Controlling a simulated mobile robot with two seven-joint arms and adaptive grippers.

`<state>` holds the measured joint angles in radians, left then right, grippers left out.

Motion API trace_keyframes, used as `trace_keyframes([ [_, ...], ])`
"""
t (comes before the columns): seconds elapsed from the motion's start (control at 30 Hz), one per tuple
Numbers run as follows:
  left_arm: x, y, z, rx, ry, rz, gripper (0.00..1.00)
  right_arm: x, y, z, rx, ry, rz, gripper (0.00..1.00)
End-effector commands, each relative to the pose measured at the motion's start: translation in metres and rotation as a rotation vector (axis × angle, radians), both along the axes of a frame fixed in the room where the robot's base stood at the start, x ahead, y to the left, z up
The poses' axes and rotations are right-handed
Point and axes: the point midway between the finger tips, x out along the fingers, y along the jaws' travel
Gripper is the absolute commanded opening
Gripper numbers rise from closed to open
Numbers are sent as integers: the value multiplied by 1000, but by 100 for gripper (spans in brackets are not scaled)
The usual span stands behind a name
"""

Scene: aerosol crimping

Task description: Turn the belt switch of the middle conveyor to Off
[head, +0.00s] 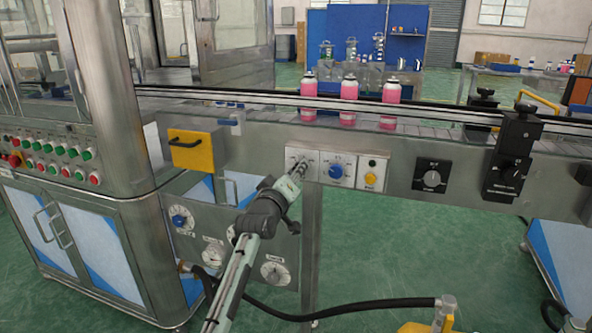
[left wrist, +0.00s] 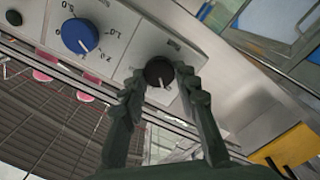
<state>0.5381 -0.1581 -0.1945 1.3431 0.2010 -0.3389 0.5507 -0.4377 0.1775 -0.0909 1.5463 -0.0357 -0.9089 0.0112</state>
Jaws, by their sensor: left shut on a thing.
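My left gripper (head: 298,172) reaches up to the leftmost small grey panel on the front of the conveyor (head: 255,150). In the left wrist view its two fingers (left wrist: 160,82) are shut on a small black knob (left wrist: 158,71), one finger on each side. A white pointer mark shows on the knob; its label is too small to read. In the head view the gripper hides most of this knob. My right gripper is not in view.
Right of the held knob are a blue dial (head: 336,171), a yellow knob (head: 370,177) and a black switch box (head: 432,177). A yellow handled box (head: 190,152) juts out at left. Pink cans (head: 349,92) stand on the belt. A black hose (head: 330,314) runs below.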

Motion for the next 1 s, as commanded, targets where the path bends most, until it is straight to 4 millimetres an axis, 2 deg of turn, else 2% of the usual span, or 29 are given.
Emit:
trace_keyframes([
  [0.3,0,0,0,-97,32,0,1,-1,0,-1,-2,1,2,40],
  [0.77,0,0,0,-111,36,0,1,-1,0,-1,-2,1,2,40],
  [0.8,0,0,0,-110,36,0,31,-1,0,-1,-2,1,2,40],
  [0.97,0,0,0,-109,36,0,51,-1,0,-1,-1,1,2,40],
  [1.0,0,0,0,-109,36,0,51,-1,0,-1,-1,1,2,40],
])
